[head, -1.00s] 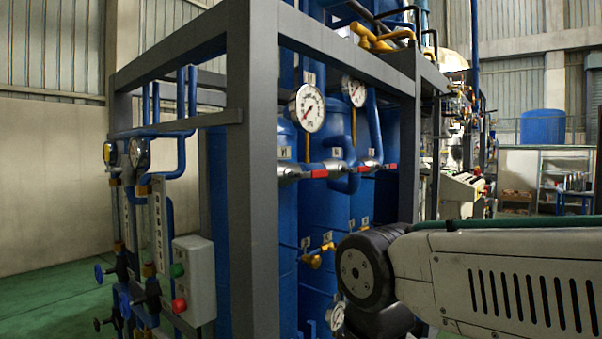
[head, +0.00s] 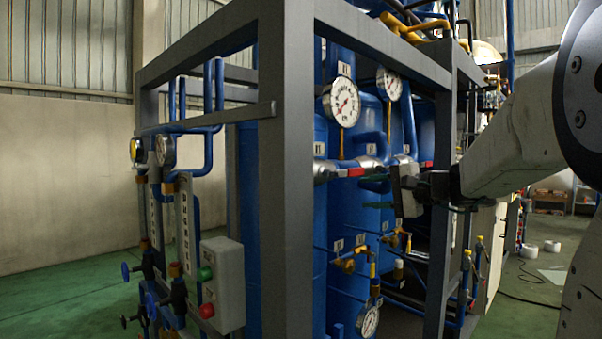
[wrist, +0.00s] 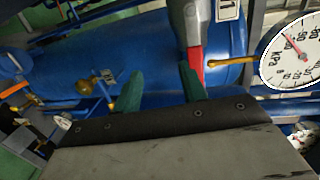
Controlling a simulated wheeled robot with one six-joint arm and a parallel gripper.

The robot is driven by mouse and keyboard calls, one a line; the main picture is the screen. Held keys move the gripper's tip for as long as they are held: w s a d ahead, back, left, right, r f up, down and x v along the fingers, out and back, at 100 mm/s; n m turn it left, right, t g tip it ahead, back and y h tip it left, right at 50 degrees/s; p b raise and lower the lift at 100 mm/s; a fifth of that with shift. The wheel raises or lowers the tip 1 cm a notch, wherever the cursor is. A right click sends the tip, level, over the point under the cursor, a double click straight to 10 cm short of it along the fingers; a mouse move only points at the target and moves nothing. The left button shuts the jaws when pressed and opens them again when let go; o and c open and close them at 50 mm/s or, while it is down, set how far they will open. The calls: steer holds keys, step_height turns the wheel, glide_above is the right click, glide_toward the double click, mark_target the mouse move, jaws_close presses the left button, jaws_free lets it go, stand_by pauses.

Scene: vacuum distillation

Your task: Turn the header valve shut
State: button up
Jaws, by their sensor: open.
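The header valve has a red lever (head: 355,172) on a silver fitting of the horizontal header pipe, below a round gauge in the head view. Its red lever (wrist: 196,70) and grey body also show at the upper middle of the wrist view. My gripper (head: 366,192) reaches in from the right, just right of and slightly below that lever. Its two green fingers (wrist: 157,80) are apart with nothing held between them. In the wrist view the lever lies beside the right fingertip, outside the gap; whether they touch I cannot tell.
A grey frame post (head: 285,180) stands left of the valve, and another post (head: 440,200) stands close to my arm. A gauge (head: 341,100) sits above the valve; this gauge also shows in the wrist view (wrist: 292,50). Blue tanks (wrist: 140,50) lie behind. Yellow taps (head: 345,262) are below.

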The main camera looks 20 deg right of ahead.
mark_target(358, 172)
steer(key=r, duration=0.1)
steer(key=w+d+r+t, duration=0.1)
steer(key=d+r+t, duration=0.1)
steer(key=r, duration=0.1)
steer(key=shift+w+m, duration=0.3)
steer(key=shift+w, duration=0.05)
steer(key=x, duration=0.7)
steer(key=shift+w, duration=0.15)
jaws_close()
